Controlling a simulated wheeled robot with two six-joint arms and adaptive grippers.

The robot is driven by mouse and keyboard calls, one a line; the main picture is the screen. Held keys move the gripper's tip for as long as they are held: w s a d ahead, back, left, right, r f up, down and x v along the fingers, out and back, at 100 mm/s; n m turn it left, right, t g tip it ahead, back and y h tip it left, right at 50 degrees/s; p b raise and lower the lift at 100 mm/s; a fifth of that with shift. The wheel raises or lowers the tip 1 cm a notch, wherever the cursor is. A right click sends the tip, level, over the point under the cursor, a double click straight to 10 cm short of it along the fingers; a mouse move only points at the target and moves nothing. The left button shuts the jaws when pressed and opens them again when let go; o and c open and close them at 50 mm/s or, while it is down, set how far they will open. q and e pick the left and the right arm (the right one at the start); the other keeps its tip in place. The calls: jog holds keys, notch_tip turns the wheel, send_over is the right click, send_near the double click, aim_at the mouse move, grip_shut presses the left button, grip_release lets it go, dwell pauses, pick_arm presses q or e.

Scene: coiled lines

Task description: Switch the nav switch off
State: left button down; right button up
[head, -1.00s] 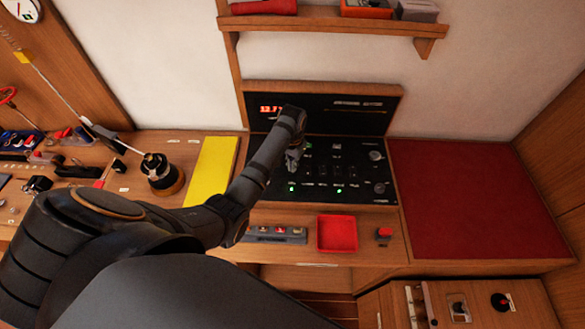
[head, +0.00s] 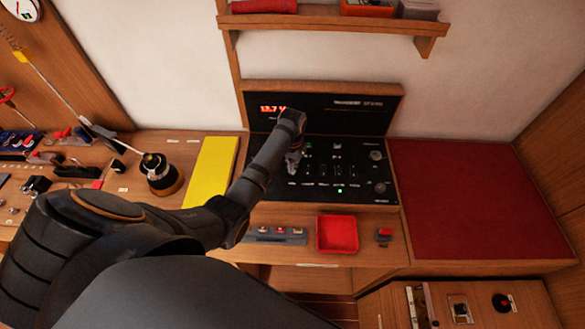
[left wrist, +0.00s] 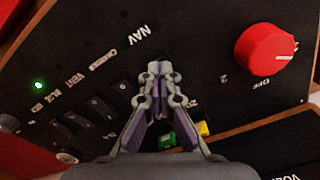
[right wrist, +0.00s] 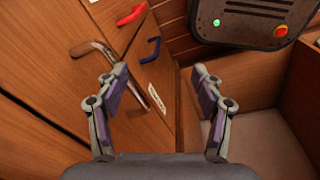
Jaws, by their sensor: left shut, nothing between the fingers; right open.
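The black switch panel (head: 350,120) stands against the wall in the head view. The NAV label (left wrist: 140,35) shows in the left wrist view just above my left fingertips (left wrist: 160,72). My left gripper (head: 293,165) is shut and empty, with its tips pointing down at the panel by this label. Black rocker switches (left wrist: 102,108) run in a row to the left. One green light (left wrist: 38,85) is lit. My right gripper (right wrist: 155,78) is open and empty.
A red knob (left wrist: 270,50) stands up to the right of my left fingers. A red tray (head: 337,234) and yellow sheet (head: 212,168) lie near the panel. My right gripper faces wooden cabinetry with a blue handle (right wrist: 150,50) and a grey box (right wrist: 250,15).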

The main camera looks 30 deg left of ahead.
pick_arm(q)
notch_tip(320, 180, up, 2)
jog(key=shift+r+p, duration=0.15)
jog(key=shift+p, duration=0.9)
jog(key=shift+r, duration=2.3)
